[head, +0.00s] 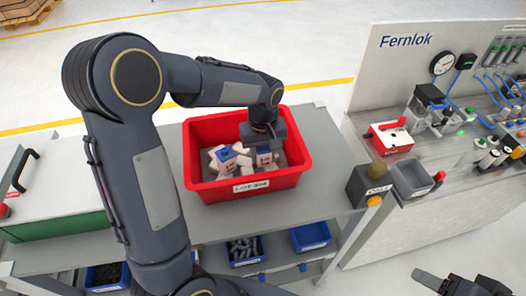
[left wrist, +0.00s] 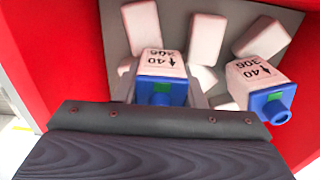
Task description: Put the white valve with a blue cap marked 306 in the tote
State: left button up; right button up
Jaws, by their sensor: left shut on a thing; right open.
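My left gripper (head: 264,152) reaches down into the red tote (head: 200,135) on the grey bench. It is shut on a white valve with a blue cap (left wrist: 160,70), marked 306 and 40 with an arrow. The held valve (head: 266,158) is inside the tote walls, low among the other contents. I cannot tell whether it touches them. A second white valve with a blue cap (left wrist: 262,90), also marked 306, lies in the tote to the right in the left wrist view. My right gripper (head: 455,285) is open and empty at the bottom right of the head view.
Several plain whitish blocks (left wrist: 208,38) lie in the tote around the valves. A dark box with a knob (head: 370,186) and a grey bin (head: 412,178) stand right of the tote. Blue bins (head: 244,262) sit on the shelf below. A Fernlok panel (head: 405,60) stands at the right.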

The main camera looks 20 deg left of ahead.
pick_arm(q)
jog(key=shift+f, duration=0.15)
jog(key=o, duration=1)
notch_tip(320, 180, up, 11)
jog(key=shift+r, duration=0.1)
jog(key=shift+s+r, duration=0.1)
jog(key=shift+r, duration=0.5)
jog(key=s+f+m+t+h, duration=0.1)
jog(key=s+m+t, duration=0.1)
jog(key=s, duration=0.5)
jog(key=s+f+m+t+h, duration=0.1)
jog(key=s+m, duration=0.1)
jog(key=s, duration=0.5)
jog(key=s+d+f+m+t+h, duration=0.1)
jog(key=s+f+t, duration=0.1)
jog(key=s, duration=0.5)
jog(key=shift+s+m+t+h, duration=0.1)
jog(key=shift+m+t+h, duration=0.2)
jog(key=shift+m+h, duration=0.1)
